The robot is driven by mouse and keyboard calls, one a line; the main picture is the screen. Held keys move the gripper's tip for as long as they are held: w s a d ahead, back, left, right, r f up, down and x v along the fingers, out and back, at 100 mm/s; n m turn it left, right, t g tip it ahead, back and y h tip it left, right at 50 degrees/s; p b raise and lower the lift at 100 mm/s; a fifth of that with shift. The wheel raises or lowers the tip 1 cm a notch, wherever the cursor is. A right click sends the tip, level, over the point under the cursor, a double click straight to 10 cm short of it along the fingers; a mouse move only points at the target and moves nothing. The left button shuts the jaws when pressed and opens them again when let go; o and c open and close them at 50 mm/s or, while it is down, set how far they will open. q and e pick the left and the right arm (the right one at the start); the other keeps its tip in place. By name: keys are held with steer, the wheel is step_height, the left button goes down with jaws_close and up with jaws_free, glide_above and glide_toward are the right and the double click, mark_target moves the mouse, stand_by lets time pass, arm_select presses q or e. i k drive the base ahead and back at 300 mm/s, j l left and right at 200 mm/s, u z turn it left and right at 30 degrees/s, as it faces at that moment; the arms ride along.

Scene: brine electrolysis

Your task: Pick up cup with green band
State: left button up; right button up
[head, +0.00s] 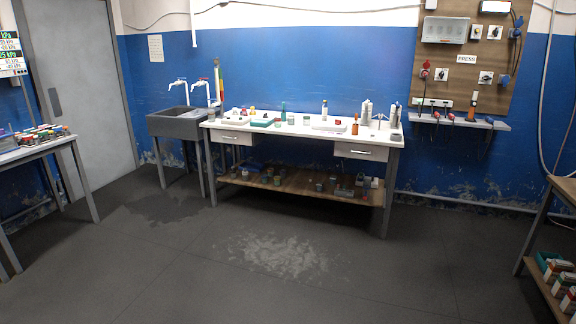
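The white bench (345,134) stands against the blue wall, several steps away across the floor. Small containers stand on its top. A small greenish cup-like container (291,119) stands near the middle of the top, beside a teal bottle (283,111). It is too small to tell whether it is a cup with a green band. Several small jars or cups (319,186) also sit on the wooden lower shelf (241,183), with bands too small to read. Neither of my grippers is in view.
A grey sink (176,122) stands left of the bench. A table with small coloured items (43,150) is at the left edge, a wooden shelf unit (560,187) at the right edge. The grey floor (240,275) in front is clear, with a pale patch.

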mark_target(306, 119)
steer(key=i+u, duration=0.15)
steer(key=i, duration=1.75)
